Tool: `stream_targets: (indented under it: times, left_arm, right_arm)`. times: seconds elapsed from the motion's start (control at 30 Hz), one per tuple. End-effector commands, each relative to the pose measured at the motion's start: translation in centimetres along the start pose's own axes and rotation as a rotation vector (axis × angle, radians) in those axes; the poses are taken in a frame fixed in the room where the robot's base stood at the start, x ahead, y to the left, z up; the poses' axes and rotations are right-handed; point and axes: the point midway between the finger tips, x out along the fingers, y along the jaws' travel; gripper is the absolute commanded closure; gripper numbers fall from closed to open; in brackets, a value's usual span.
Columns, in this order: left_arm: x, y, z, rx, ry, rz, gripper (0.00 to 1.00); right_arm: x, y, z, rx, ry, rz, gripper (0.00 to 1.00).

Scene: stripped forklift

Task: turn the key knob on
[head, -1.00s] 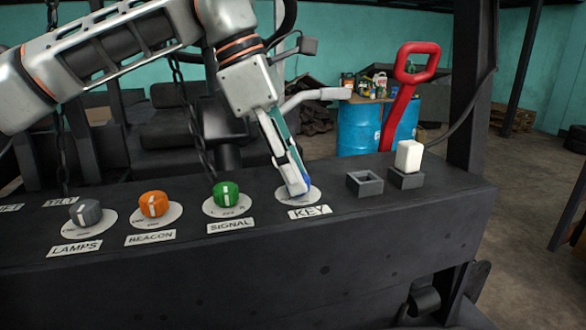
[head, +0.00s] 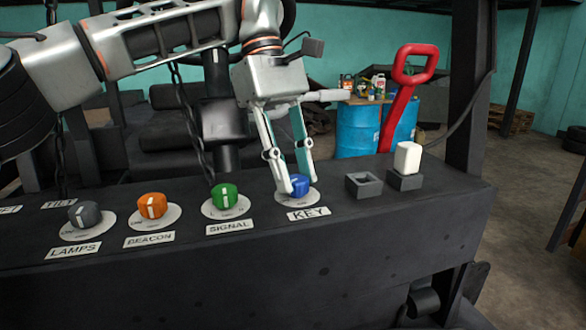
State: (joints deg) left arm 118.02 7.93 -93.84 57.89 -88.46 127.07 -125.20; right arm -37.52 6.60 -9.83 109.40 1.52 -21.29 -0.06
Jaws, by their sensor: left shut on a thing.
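The blue key knob (head: 299,187) sits on its round white dial plate above the KEY label (head: 309,214), on the dark panel. A white mark shows on the knob's face. My left gripper (head: 297,186) comes down on it from above, with one finger on its left and the other behind it to the right. The fingers are shut on the knob and partly hide its sides. My right gripper is not in view.
Left of the key stand the green signal knob (head: 225,196), orange beacon knob (head: 152,205) and grey lamps knob (head: 85,214).

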Motion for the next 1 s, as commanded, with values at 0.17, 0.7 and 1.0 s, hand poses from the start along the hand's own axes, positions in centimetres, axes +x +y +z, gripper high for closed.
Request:
stream_targets:
  times: [0.17, 0.7, 1.0]
  left_arm:
    - [-0.09, 0.08, 0.0, 0.049, 0.001, -0.018, 0.96]
    - [-0.08, 0.08, -0.01, 0.074, 0.002, -0.027, 0.96]
    - [-0.04, 0.07, -0.02, 0.073, 0.001, -0.028, 0.57]
  right_arm:
    - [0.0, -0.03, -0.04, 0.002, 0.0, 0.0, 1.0]
    - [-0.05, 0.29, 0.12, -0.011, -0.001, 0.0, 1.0]
    - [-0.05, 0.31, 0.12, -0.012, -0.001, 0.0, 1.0]
